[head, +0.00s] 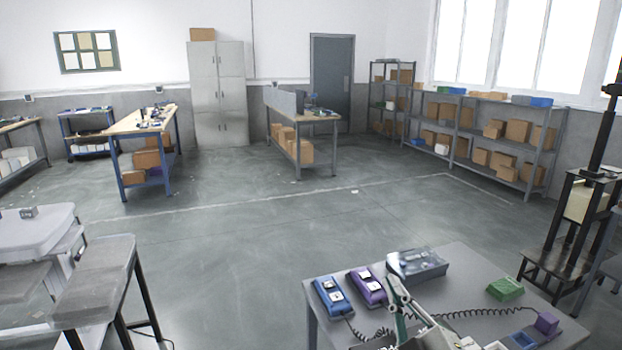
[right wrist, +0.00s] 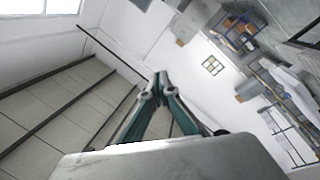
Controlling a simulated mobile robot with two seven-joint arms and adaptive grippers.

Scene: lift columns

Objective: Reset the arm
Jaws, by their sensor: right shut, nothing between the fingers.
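My right gripper (head: 396,285) shows at the lower middle of the head view, above a grey table (head: 455,262). Its thin grey and green fingers are closed together with nothing between them. In the right wrist view the fingertips (right wrist: 158,82) meet in a point, with the room's wall and ceiling behind them. My left gripper is in neither view.
The middle floor is clear.

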